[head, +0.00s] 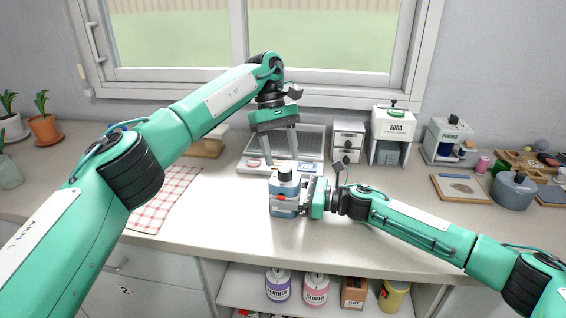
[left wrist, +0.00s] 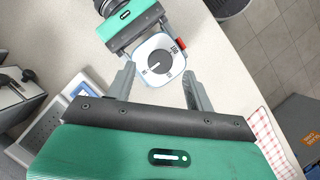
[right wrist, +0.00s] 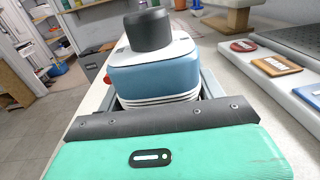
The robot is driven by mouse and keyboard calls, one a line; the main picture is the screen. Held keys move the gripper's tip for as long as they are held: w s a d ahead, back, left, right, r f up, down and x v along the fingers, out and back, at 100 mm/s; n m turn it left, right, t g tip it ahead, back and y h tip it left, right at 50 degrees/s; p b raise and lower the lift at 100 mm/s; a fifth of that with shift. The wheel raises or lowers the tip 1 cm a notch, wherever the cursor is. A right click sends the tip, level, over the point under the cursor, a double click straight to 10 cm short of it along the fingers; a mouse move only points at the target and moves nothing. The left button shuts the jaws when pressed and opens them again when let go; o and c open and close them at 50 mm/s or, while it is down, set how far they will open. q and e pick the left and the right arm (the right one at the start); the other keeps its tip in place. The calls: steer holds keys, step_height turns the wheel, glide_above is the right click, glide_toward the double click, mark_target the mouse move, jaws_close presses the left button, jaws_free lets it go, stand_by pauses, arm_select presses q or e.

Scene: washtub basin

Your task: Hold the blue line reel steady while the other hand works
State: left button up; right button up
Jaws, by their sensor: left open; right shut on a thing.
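The blue line reel (head: 284,208) stands upright on the counter, a blue and white box with a dark round knob on top and a red part on its front. My right gripper (head: 301,196) is shut on it from the right; in the right wrist view the reel's blue side (right wrist: 158,75) fills the space between the fingers. My left gripper (head: 280,158) is open, pointing down above and behind the reel. In the left wrist view the reel's knob top (left wrist: 158,64), with a pointer mark, lies just beyond the open fingers, apart from them.
A white tray with small labelled pieces (head: 252,170) sits behind the reel. A checked cloth (head: 165,195) lies to the left. A soda box (head: 393,138), a small drawer unit (head: 347,140) and a grey pot (head: 513,192) stand at the back right. The front counter is mostly clear.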

arm_select(q)
steer(key=shift+v, duration=1.95)
arm_select(e)
steer(key=o, duration=1.2)
steer(key=shift+o, duration=0.2)
